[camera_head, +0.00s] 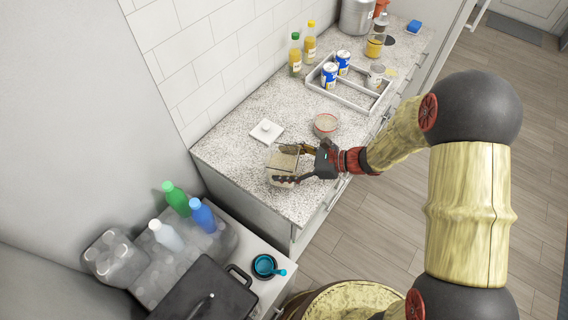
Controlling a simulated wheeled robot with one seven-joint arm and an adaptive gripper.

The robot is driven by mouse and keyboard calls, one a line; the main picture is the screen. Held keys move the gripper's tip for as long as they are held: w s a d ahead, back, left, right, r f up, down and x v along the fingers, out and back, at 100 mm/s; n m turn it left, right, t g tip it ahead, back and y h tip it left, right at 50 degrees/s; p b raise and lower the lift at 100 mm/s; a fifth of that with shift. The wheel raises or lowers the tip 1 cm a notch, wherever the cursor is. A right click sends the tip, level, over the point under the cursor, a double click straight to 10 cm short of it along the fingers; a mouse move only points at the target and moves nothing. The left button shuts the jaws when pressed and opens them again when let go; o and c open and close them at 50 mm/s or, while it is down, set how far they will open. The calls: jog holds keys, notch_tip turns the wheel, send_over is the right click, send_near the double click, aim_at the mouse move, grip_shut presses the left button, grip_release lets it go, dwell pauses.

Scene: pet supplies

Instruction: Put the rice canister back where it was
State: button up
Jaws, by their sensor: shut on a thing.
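The rice canister (281,164) looks like a clear, squarish container with pale tan contents. It is near the front left end of the speckled counter (235,150). My gripper (290,165) reaches in from the right and is shut on the canister, one dark finger on each side. The fingers hide part of it. I cannot tell whether its base touches the counter. A white square lid (267,131) with a knob lies flat on the counter just behind it. A clear round bowl (325,125) with tan contents stands to the right, close to my gripper.
A white divided tray (350,92) holds two blue-white cans (336,69) and a clear jar (375,77). Two juice bottles (302,50) stand by the wall.

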jog(key=shift+f, duration=0.1)
jog(key=o, duration=1.3)
